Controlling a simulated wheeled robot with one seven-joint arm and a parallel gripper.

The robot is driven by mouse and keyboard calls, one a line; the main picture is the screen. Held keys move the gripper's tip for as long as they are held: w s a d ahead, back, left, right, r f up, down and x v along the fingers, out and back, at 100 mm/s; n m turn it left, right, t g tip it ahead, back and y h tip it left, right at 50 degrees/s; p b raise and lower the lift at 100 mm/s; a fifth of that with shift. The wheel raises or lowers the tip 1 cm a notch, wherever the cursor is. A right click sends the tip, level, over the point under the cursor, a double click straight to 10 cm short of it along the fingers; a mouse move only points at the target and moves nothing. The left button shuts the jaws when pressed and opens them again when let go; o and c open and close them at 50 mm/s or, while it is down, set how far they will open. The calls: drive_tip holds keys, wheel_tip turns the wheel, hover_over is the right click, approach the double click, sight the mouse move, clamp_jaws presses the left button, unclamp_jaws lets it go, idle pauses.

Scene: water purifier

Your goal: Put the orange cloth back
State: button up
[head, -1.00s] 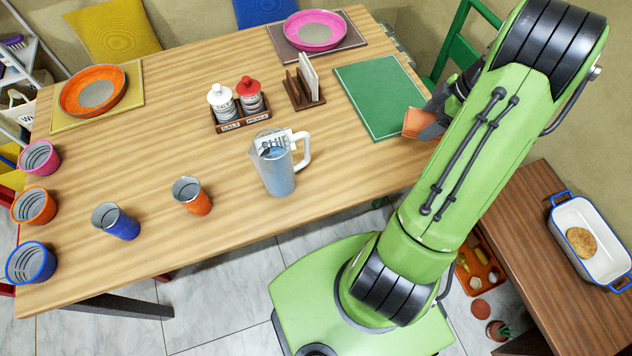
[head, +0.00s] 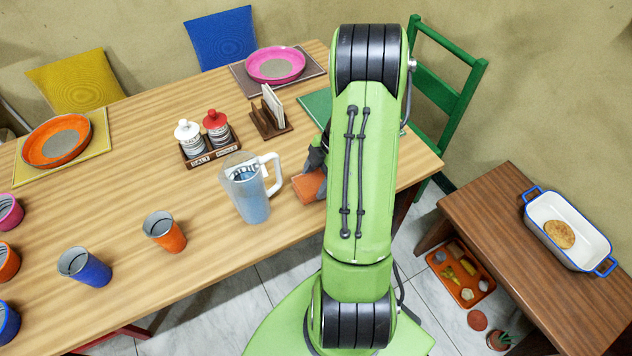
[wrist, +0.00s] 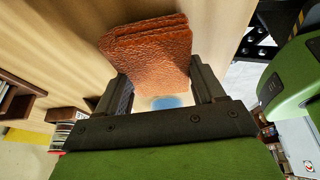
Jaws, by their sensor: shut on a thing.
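The orange cloth (head: 308,186) is a folded, textured piece held at the table's right part, just right of the clear pitcher. In the wrist view the cloth (wrist: 148,50) sits between the two dark fingers of my gripper (wrist: 165,85). My gripper is shut on it. In the head view my gripper (head: 318,165) is mostly hidden behind my green arm. I cannot tell whether the cloth touches the table.
A pitcher of water (head: 250,195) stands close left of the cloth. A napkin holder (head: 270,115), a salt and pepper rack (head: 208,143) and a partly hidden green placemat (head: 316,108) are farther back. Orange (head: 163,232) and blue (head: 85,267) cups stand left. A side table (head: 500,215) is right.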

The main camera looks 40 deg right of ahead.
drive_tip(key=shift+f, duration=0.25)
drive_tip(key=shift+f, duration=0.15)
drive_tip(key=o, duration=1)
